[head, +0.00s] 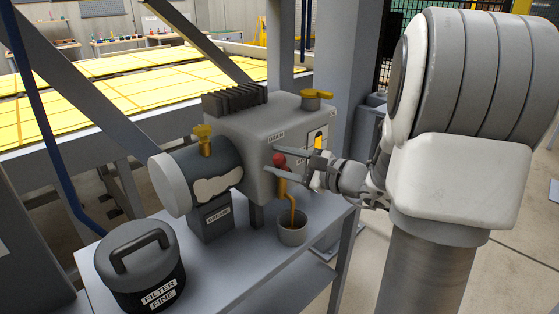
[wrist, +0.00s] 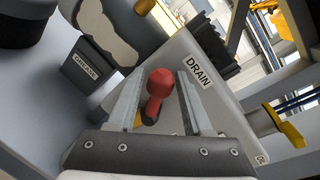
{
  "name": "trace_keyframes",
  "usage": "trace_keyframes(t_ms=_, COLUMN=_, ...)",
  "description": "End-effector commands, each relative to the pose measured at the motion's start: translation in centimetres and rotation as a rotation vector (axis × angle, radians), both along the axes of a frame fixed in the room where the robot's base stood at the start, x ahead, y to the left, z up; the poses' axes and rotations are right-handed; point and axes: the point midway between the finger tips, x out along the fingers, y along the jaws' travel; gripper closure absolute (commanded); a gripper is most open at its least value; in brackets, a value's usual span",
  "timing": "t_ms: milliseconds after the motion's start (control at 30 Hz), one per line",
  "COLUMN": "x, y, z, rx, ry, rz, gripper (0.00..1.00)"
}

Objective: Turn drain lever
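The red drain lever (head: 279,160) is on the front face of the grey pump housing (head: 232,130), below the "DRAIN" label (wrist: 199,72). In the wrist view the red lever knob (wrist: 158,84) stands between my two fingers. My gripper (head: 272,158) is open around it, with a visible gap beside the knob on the right. I cannot tell whether the left finger touches it. Below the lever, an orange-brown spout (head: 283,189) and a thin brown stream lead down into a small grey cup (head: 292,234).
A black "FILTER FINE" canister (head: 140,265) stands at the table's front left. A "GREASE" box (head: 211,219) sits below the round motor (head: 196,178). Yellow caps top the motor and the housing (head: 317,95). A grey post (head: 342,100) rises behind my arm.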

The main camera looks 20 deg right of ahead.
Motion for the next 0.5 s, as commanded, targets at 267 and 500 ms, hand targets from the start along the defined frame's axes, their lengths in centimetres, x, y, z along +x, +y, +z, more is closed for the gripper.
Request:
trace_keyframes(t_ms=267, x=-0.1, y=-0.1, z=0.1, rx=0.000, ry=-0.001, rz=-0.001, gripper=0.50)
trace_keyframes(t_ms=500, x=-3.1, y=-1.9, z=0.5, rx=0.000, ry=-0.001, rz=-0.006, gripper=0.50)
